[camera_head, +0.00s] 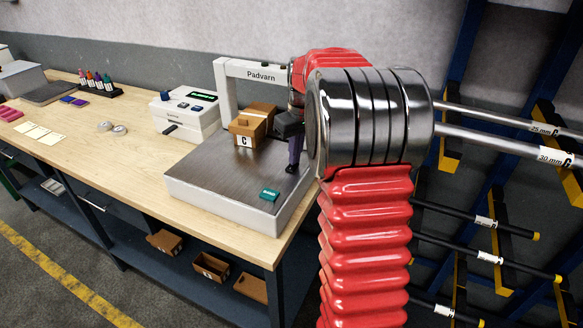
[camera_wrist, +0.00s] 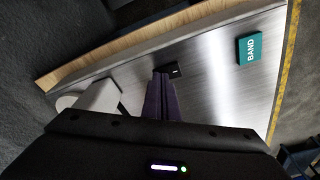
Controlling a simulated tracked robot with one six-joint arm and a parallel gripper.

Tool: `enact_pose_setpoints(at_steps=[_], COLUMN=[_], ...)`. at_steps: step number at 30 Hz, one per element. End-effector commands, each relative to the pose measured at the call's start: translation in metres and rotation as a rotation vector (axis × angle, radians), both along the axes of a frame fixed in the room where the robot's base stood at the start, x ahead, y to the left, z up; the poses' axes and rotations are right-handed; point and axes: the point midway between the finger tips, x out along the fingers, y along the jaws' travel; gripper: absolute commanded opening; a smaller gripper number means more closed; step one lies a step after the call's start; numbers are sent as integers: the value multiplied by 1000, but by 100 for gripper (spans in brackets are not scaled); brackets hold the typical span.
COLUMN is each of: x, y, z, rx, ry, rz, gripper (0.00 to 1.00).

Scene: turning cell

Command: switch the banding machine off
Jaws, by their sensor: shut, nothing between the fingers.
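The banding machine (camera_head: 215,183) stands at the right end of the workbench, with a brushed metal top and a white arch marked Padvarn (camera_head: 262,74). A green BAND button (camera_head: 269,194) sits on its top; it also shows in the wrist view (camera_wrist: 250,49). My gripper (camera_head: 292,170) is over the right part of the top, its purple fingers shut and empty, pointing down. In the wrist view, a small black rocker switch (camera_wrist: 174,69) with a white mark lies right by the fingertips (camera_wrist: 162,75). I cannot tell whether they touch it or which way it is set.
A cardboard box marked C (camera_head: 250,126) stands on the machine's top beside my gripper. A white device with a display (camera_head: 185,112) stands to the left. A rack of bars (camera_head: 500,130) is on the right. The bench's middle (camera_head: 90,160) is mostly clear.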

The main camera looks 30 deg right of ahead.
Motion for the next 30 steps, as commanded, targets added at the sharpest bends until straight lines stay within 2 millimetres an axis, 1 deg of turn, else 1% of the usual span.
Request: enact_pose_setpoints(at_steps=[3, 7, 30], x=[0, 0, 0], y=[0, 0, 0], z=[-1, 4, 47], rx=[1, 1, 0], ry=[1, 1, 0], rz=[0, 0, -1], gripper=[0, 0, 0])
